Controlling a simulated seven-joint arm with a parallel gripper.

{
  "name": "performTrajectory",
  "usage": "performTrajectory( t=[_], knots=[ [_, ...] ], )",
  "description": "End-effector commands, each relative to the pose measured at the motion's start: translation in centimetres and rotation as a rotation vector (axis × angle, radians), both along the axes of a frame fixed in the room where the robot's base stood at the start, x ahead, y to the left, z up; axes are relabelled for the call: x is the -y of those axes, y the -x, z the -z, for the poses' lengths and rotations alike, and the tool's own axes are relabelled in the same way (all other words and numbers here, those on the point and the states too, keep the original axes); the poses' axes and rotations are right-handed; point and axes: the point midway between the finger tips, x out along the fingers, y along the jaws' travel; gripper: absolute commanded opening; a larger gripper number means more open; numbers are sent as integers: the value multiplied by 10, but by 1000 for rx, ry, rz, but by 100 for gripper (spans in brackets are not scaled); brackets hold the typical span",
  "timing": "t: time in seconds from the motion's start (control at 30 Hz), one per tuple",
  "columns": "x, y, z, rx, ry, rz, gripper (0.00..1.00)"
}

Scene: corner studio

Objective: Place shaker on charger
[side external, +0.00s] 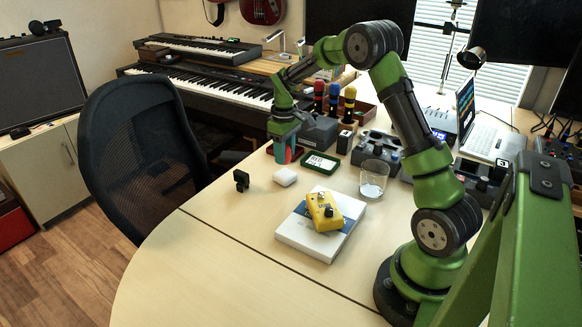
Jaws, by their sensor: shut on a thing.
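My gripper (284,158) points down over the far part of the desk, left of the middle. It is shut on a small red thing (289,155), which seems to be the shaker. The fingers hide much of it, and I cannot tell whether it touches the desk. A small white block (285,177), which looks like the charger, lies flat on the desk just in front of the gripper. Its top looks bare, and the held thing is behind it, not on it.
A black clip-like object (242,180) stands left of the white block. A green-edged black tray (320,162) lies to the right. A glass (374,179) and a yellow pedal (324,211) on a white box (309,240) are nearer. The desk's front left is clear.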

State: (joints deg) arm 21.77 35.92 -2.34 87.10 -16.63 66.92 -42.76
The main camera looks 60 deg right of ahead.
Motion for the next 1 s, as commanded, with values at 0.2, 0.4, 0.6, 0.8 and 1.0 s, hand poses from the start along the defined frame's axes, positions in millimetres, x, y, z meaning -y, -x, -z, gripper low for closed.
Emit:
performTrajectory(
  t=[0.2,0.4,0.6,0.8,1.0],
  knots=[
    [0,0,31,-2,-1,0,11],
    [0,0,36,0,0,-1,11],
    [0,0,38,0,0,-1,11],
    [0,0,39,0,0,-1,63],
    [0,0,38,0,0,-1,66]
  ],
)
